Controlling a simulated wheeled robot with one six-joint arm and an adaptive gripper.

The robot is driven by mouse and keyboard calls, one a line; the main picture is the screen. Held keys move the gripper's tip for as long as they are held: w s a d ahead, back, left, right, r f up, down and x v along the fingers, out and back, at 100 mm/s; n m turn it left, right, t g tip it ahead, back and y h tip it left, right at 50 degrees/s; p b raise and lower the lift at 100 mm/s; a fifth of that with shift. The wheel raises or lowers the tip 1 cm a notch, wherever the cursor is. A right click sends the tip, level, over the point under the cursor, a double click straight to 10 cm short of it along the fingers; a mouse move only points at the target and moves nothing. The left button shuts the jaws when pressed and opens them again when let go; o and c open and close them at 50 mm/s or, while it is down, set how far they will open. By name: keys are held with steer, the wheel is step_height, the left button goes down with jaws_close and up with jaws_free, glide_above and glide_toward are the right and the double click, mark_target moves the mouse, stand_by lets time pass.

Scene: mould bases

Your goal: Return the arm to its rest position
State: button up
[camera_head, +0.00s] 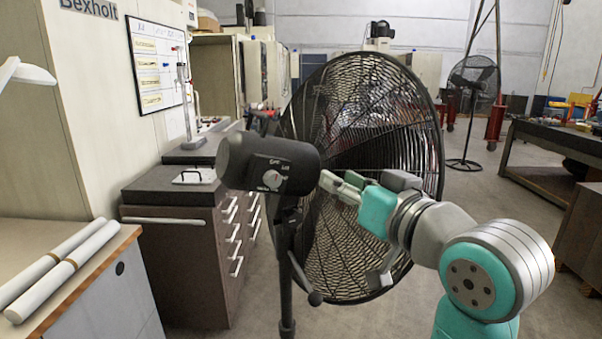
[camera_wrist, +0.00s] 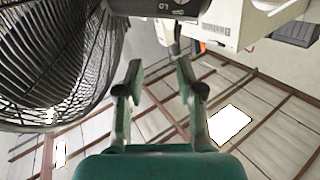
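My teal and grey arm reaches in from the lower right of the head view. My gripper (camera_head: 341,186) is at its end, in front of the fan cage and just right of the fan's motor housing. In the wrist view, my gripper (camera_wrist: 157,74) has its two fingers apart with nothing between them. The large black pedestal fan (camera_head: 375,110) stands right in front of me; its dark motor housing (camera_head: 262,163) carries a round dial. In the wrist view the fan's cage (camera_wrist: 60,60) fills the left side. I cannot tell whether the gripper touches the fan.
A dark drawer cabinet (camera_head: 185,260) stands left of the fan. A wooden-topped bench (camera_head: 100,262) with two white rolls (camera_head: 65,268) is at the near left. Another fan (camera_head: 472,80) stands farther back. A dark workbench (camera_head: 560,138) is at the right. Open floor shows between them.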

steer(key=s+d+f+m+h, duration=0.2)
steer(key=d+f, duration=0.1)
steer(key=f, duration=1.1)
steer(key=s+d+f+m+h, duration=0.1)
steer(key=d+f+m+h, duration=0.1)
steer(key=f, duration=1.1)
steer(key=s+d+f+m+h, duration=0.1)
steer(key=s+d+f+h, duration=0.25)
steer(key=s+f, duration=1)
steer(key=s+d+f, duration=0.1)
steer(key=s+f, duration=0.1)
steer(key=s, duration=1.1)
steer(key=s+d+f+n+g, duration=0.1)
steer(key=s+d+f, duration=0.1)
steer(key=s, duration=1.2)
steer(key=shift+s+d+f+h, duration=0.15)
steer(key=shift+d+f+h, duration=0.05)
steer(key=shift+f+h, duration=0.3)
